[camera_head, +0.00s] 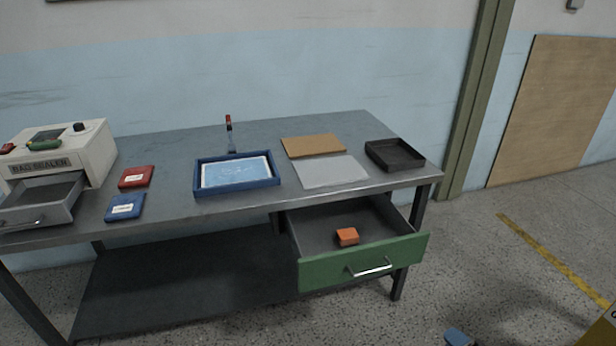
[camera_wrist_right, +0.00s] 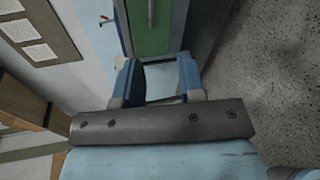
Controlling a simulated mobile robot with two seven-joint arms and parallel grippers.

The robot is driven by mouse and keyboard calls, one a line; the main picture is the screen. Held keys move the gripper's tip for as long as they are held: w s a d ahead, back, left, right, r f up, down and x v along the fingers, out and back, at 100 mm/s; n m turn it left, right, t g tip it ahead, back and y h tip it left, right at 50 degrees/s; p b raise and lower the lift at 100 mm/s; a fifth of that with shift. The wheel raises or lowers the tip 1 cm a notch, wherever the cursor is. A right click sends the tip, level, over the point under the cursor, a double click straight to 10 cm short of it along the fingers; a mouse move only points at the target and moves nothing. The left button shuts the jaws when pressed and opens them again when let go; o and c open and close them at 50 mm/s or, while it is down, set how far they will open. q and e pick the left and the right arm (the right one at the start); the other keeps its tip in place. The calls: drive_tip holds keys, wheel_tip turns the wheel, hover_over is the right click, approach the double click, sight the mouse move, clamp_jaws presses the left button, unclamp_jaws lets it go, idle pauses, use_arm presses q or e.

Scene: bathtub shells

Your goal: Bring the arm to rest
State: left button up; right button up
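My right gripper (camera_wrist_right: 158,76) shows in the right wrist view with its two blue fingers apart and nothing between them. In the head view only a small blue tip of my right gripper (camera_head: 458,337) shows at the bottom edge, in front of the workbench (camera_head: 185,140) and clear of it. The rest of the right arm is out of the head view. My left gripper is in neither view.
The bench's green-fronted drawer (camera_head: 330,266) stands open with an orange block (camera_head: 347,236) inside. A blue tray (camera_head: 236,188), a black tray (camera_head: 394,155) and a bag sealer (camera_head: 95,150) with an open drawer are on top. Floor at right is mostly free.

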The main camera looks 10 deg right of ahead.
drive_tip(key=s+a+f+m+g+y, duration=0.1)
drive_tip(key=s+a+f+m+g, duration=0.15)
drive_tip(key=s+a+m, duration=0.35)
drive_tip(key=s+a+f+m+g, duration=0.1)
drive_tip(key=s+a+m+g, duration=0.2)
drive_tip(key=a+m, duration=0.35)
drive_tip(key=w+a+r+m+t, duration=0.1)
drive_tip(key=a+r+m, duration=0.1)
drive_tip(key=a+m, duration=0.6)
use_arm(q)
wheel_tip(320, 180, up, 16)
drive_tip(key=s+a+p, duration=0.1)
drive_tip(key=p, duration=2.1)
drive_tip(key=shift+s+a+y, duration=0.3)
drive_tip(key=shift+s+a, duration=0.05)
use_arm(e)
wheel_tip(320, 180, up, 16)
drive_tip(key=n, duration=0.1)
drive_tip(key=shift+s+d+f, duration=0.15)
drive_tip(key=shift+s+d, duration=0.2)
drive_tip(key=shift+s, duration=0.05)
